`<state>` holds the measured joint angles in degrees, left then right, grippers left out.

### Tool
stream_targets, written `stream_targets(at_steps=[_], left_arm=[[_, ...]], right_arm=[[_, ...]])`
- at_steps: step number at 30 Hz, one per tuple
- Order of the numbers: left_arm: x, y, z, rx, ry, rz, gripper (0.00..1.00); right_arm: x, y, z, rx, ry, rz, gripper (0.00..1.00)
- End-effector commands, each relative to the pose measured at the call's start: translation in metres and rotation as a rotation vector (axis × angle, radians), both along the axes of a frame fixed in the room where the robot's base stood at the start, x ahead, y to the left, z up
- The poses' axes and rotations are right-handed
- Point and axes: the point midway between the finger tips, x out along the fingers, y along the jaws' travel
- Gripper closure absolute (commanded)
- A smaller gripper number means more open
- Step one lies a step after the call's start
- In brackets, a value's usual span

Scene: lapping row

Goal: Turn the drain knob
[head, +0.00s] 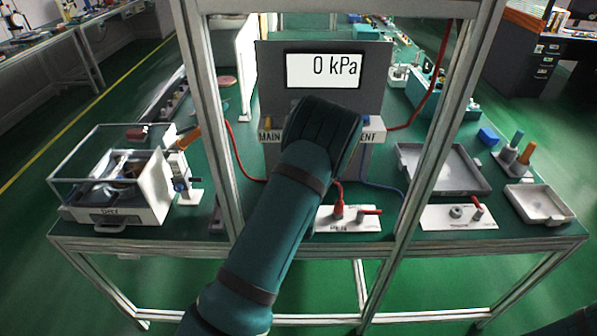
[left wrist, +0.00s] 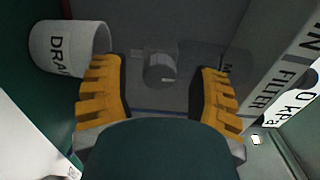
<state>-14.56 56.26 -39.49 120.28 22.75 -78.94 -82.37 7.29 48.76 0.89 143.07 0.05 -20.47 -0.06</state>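The grey panel (head: 270,75) with a "0 kPa" display stands behind a metal frame in the head view. My left arm covers its lower middle, hiding the left gripper's fingers and the knob there. In the left wrist view my left gripper (left wrist: 161,74) is open, with its yellow fingers apart. A small grey round knob (left wrist: 160,68) with a pale mark shows between the fingertips, with a visible gap on both sides. A white cup-like part (left wrist: 62,50) with lettering starting "DRA" sits left of the left finger. My right gripper is not in view.
Metal frame posts (head: 216,110) stand close on both sides of my left arm. Red and blue hoses run from the panel. A white box (head: 125,195), a grey tray (head: 445,184) and valve plates (head: 458,217) sit on the green bench.

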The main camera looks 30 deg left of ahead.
Motion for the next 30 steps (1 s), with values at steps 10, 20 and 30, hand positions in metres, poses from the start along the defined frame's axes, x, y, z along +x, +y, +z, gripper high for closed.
stream_targets(at_steps=[10,20,30], left_arm=[[-0.017,-0.011,-0.001,-0.001,0.004,-0.001,0.39],[-0.074,-0.046,-0.001,-0.001,0.004,-0.002,0.39],[-0.102,-0.063,0.0,0.0,0.001,-0.001,0.39]], right_arm=[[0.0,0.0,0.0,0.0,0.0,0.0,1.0],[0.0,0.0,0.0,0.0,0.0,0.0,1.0],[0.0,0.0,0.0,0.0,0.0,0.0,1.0]])
